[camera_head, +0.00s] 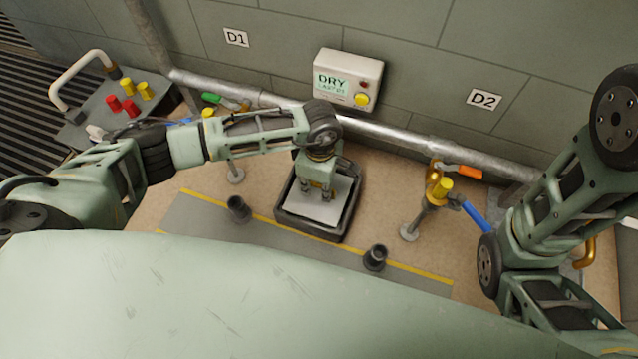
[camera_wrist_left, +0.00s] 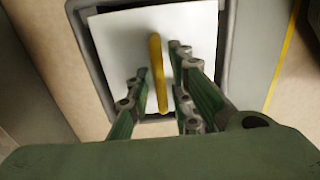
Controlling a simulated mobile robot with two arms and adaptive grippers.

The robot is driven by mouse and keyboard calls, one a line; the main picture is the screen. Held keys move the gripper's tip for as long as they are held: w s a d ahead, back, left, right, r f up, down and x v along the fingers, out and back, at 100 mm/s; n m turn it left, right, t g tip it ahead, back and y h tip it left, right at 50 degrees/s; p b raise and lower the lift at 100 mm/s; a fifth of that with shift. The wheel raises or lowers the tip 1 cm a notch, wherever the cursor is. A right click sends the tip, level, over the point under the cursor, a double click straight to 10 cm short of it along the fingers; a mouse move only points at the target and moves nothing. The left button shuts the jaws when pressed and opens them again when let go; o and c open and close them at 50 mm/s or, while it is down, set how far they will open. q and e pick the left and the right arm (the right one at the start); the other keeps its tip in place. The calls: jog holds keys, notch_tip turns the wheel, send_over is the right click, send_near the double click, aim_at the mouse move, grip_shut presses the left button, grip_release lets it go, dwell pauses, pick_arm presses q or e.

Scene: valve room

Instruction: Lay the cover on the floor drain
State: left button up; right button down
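The cover is a flat white square plate (camera_head: 315,209) with a yellow bar handle. In the head view it shows inside a dark square frame with a raised rim (camera_head: 325,234). I cannot tell whether this frame is the floor drain's surround or a tray. My left gripper (camera_head: 318,192) points down over the plate. In the left wrist view the yellow handle (camera_wrist_left: 156,60) runs between its fingers, with gaps showing on both sides, and the white plate (camera_wrist_left: 115,45) lies beyond. The left gripper is open. My right arm stands at the right; its gripper is out of sight.
Two dark short cylinders (camera_head: 238,209) (camera_head: 375,258) stand on a grey strip edged in yellow. A box marked DRY (camera_head: 347,80) is on the wall above a pipe.

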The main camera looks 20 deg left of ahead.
pick_arm(q)
jog(key=shift+o, duration=0.9)
jog(key=shift+f, duration=0.1)
notch_tip(320, 180, up, 12)
jog(key=shift+w, duration=0.15)
dwell(0.3)
